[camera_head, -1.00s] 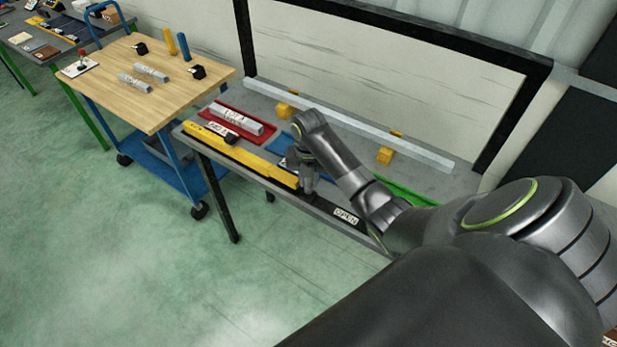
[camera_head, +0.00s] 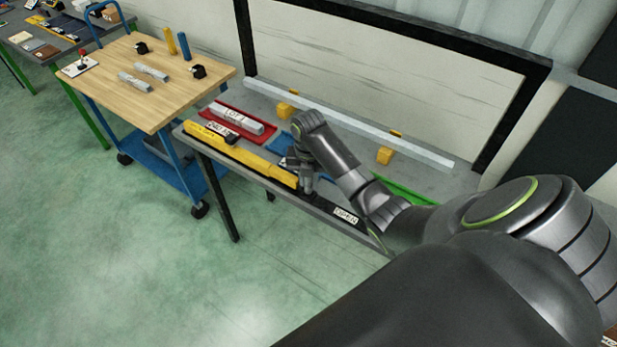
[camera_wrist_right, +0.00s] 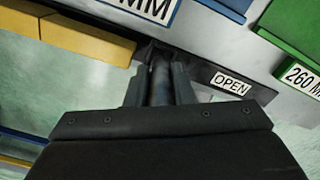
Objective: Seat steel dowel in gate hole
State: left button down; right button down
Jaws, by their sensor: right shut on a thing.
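My right gripper (camera_head: 306,188) is pointed down over the front edge of the grey bench, just past the right end of a yellow bar (camera_head: 255,160). In the right wrist view, its fingers (camera_wrist_right: 160,84) are shut on a dark grey cylinder, the steel dowel (camera_wrist_right: 159,82), held between them. The dowel's lower end is over or against a black strip (camera_wrist_right: 205,78) marked OPEN, beside the yellow bar's end (camera_wrist_right: 95,40). The hole is hidden, so I cannot tell whether the dowel is in it. My left gripper is not in view.
A red tray (camera_head: 262,137) with a silver bar (camera_head: 238,119) lies left on the bench; blue and green trays (camera_head: 405,190) lie behind and right of my gripper. A pale rail (camera_head: 350,125) and yellow blocks (camera_head: 385,155) are behind. A wooden-topped cart (camera_head: 150,95) stands left.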

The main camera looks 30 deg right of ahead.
jog(key=shift+f+b, duration=0.6)
jog(key=shift+f, duration=0.45)
jog(key=c, duration=1.2)
grip_release()
jog(key=shift+o, duration=0.2)
jog(key=shift+s, duration=0.1)
jog(key=shift+r, duration=0.1)
